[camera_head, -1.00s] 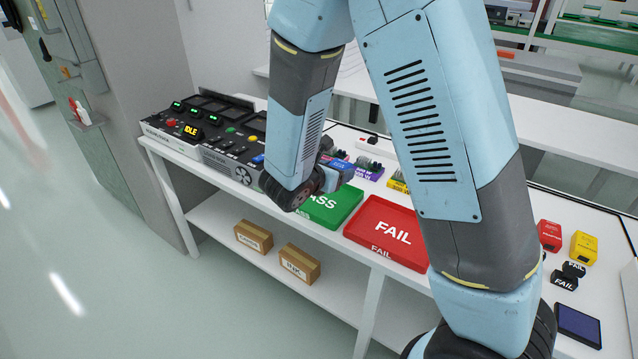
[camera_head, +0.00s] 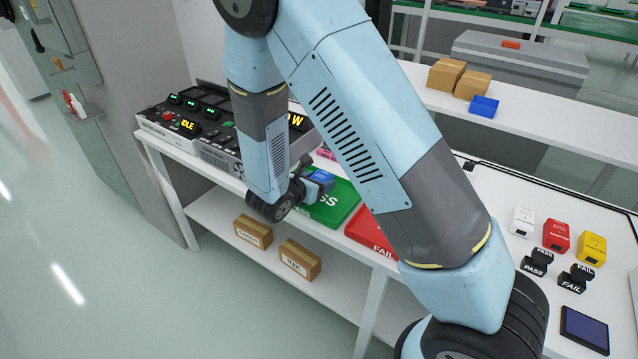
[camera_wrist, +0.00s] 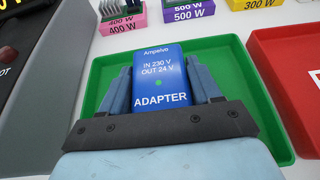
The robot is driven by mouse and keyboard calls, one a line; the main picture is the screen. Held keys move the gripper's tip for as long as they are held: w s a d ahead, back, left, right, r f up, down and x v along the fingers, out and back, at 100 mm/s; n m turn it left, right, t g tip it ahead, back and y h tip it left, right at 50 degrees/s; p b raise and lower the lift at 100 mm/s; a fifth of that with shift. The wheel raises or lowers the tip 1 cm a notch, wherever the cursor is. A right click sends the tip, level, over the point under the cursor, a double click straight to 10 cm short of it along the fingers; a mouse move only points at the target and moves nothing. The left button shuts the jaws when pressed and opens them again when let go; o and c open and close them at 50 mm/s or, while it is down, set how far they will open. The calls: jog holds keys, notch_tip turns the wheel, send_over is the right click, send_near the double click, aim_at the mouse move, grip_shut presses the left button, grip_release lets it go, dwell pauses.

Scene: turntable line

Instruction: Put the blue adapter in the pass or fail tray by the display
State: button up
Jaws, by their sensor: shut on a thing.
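The blue adapter (camera_wrist: 161,78), lettered "IN 230 V OUT 24 V", is between the fingers of my gripper (camera_wrist: 163,92), which is shut on it. In the head view the adapter (camera_head: 321,177) shows small at the gripper (camera_head: 312,184), over the green PASS tray (camera_head: 343,211). In the wrist view the green tray (camera_wrist: 262,135) lies around and behind the adapter; I cannot tell whether the adapter touches its floor. The red FAIL tray (camera_head: 368,237) is to the right, partly hidden by my arm. The display (camera_head: 189,126) reads "IDLE".
A control bench (camera_head: 215,140) stands left of the trays. Behind the green tray are coloured wattage blocks, including a purple one (camera_wrist: 190,14). Small blocks, PASS and FAIL stamps (camera_head: 537,262) and a dark tablet (camera_head: 584,330) lie at the right.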

jog(key=shift+d+f, duration=0.1)
jog(key=shift+f, duration=0.3)
jog(key=shift+f, duration=0.3)
jog(key=shift+s+f, duration=0.15)
jog(key=shift+f, duration=0.15)
jog(key=o, duration=1.3)
jog(key=shift+s+f, duration=0.15)
jog(key=shift+o, duration=0.2)
jog(key=shift+r, duration=0.5)
jog(key=v, duration=1.2)
jog(key=shift+w+r, duration=0.25)
